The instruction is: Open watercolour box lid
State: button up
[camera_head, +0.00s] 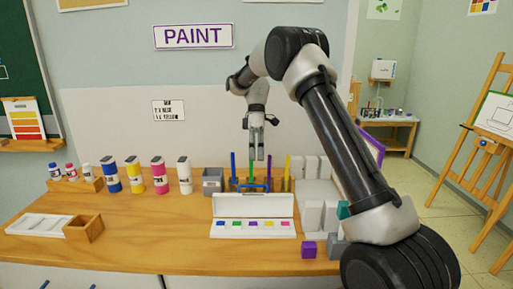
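The watercolour box (253,229) is white and lies on the wooden table near its front edge. A row of colour pans shows inside it. Its white lid (253,206) stands raised at the back of the box, leaning away from the pans. My gripper (258,158) points down above and behind the box, apart from the lid. Its two fingers lie close together, and I cannot tell whether they are open or shut. I see nothing clearly held in it.
Coloured markers (287,172) stand behind the box, close to my gripper. A grey cup (213,181) and several paint bottles (158,176) stand to the left. White blocks (313,214) and a purple cube (309,250) are to the right. The table (150,235) is clear left of the box.

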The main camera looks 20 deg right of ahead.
jog(key=v, duration=0.3)
jog(key=shift+d, duration=0.1)
jog(key=s+d+r+m+t, duration=0.35)
jog(key=s+r, duration=0.35)
jog(key=s, duration=0.3)
jog(key=s+d+r+m+t, duration=0.2)
jog(key=s+d+r+m, duration=0.15)
jog(key=s+r, duration=0.45)
jog(key=s+d+f+m+t+h, duration=0.1)
jog(key=s+f+m+t, duration=0.1)
jog(key=s, duration=0.7)
jog(key=s+d+f+m+t, duration=0.2)
jog(key=s+f+m, duration=0.2)
jog(key=s, duration=0.6)
jog(key=shift+s+m+t+h, duration=0.2)
jog(key=shift+m+t+h, duration=0.2)
jog(key=shift+m, duration=0.3)
